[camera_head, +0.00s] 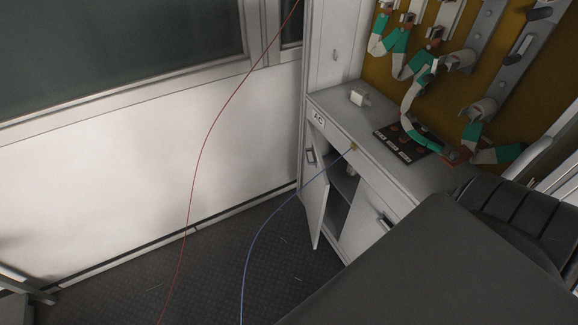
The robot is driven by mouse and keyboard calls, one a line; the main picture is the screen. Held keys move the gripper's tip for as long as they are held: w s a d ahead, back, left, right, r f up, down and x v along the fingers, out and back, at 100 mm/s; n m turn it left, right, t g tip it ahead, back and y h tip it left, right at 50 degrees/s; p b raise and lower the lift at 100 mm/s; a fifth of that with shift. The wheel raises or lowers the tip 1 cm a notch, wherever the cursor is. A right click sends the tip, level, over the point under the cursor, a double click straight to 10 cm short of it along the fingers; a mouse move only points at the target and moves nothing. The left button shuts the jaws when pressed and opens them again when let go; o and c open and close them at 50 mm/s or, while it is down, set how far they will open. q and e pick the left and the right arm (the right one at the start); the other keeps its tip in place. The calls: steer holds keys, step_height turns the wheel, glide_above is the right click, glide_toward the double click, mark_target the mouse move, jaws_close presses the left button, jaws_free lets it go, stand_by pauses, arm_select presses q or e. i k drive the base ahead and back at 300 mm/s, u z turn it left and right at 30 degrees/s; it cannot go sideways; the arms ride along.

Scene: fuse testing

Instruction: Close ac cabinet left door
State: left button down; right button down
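The AC cabinet (355,170) is a low light-grey cabinet in the right half of the head view, marked by an "AC" label (318,119) near its upper left front. Its left door (315,192) stands open and swung outward, with a small dark handle (311,156) near its top. A dark shelf (343,186) shows through the opening. The right door (368,223) looks shut and has a handle (385,222). Neither of my grippers is in view.
A blue wire (258,240) runs from the cabinet's top front edge past the open door to the floor. A red wire (196,165) hangs further left. A large dark shape (450,265) hides the lower right. The floor (215,270) left of the door looks clear.

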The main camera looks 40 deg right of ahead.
mark_target(315, 193)
steer(key=u, duration=0.65)
steer(key=k, duration=0.9)
steer(key=z, duration=0.15)
steer(key=i, duration=0.85)
steer(key=z, duration=1.6)
steer(key=i, duration=0.8)
steer(key=z, duration=0.85)
